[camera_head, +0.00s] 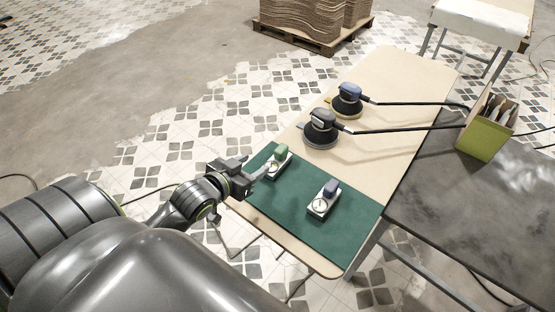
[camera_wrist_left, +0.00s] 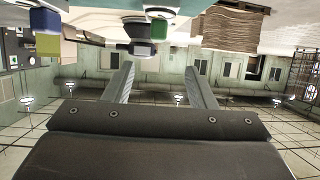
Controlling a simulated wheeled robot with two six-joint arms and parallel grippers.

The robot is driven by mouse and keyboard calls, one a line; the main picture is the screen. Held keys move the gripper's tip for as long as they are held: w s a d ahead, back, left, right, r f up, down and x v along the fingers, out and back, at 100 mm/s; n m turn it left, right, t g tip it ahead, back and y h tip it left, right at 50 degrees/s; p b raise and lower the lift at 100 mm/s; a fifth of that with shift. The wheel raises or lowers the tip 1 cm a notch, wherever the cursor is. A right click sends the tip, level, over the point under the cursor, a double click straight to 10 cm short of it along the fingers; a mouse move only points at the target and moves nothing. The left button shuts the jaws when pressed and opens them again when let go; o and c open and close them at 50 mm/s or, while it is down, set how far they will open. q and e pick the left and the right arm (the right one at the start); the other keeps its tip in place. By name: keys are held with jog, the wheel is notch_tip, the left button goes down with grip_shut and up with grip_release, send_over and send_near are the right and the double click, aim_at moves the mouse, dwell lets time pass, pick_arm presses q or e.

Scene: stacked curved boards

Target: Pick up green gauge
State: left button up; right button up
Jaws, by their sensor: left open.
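The green gauge (camera_head: 282,152) has a green top block and a pale base with a round dial. It stands on the dark green mat (camera_head: 330,234), near the mat's far left corner. My left gripper (camera_head: 258,173) is open and empty, just left of the green gauge in the head view. In the upside-down left wrist view, the green gauge (camera_wrist_left: 158,29) is at the top, beyond the open fingers (camera_wrist_left: 159,70). A similar gauge with a purple top (camera_head: 330,188) stands on the mat to the right. My right gripper is not in view.
Two corded sanders, one grey (camera_head: 320,130) and one blue (camera_head: 348,100), stand farther back on the pale table (camera_head: 392,75). A green box (camera_head: 482,140) stands on the dark table (camera_head: 470,205) at right. The mat's front part is clear.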

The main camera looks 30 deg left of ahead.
aim_at(277, 152)
pick_arm(q)
jog(key=p+x, duration=0.1)
jog(key=x, duration=0.8)
jog(key=shift+w+f, duration=0.1)
jog(key=shift+w+d+f+p, duration=0.2)
jog(key=shift+w+p, duration=0.2)
jog(key=shift+w, duration=0.15)
jog(key=shift+p+x, duration=0.4)
jog(key=shift+x, duration=1.6)
jog(key=shift+s+f, duration=0.15)
jog(key=shift+c, duration=0.3)
grip_shut()
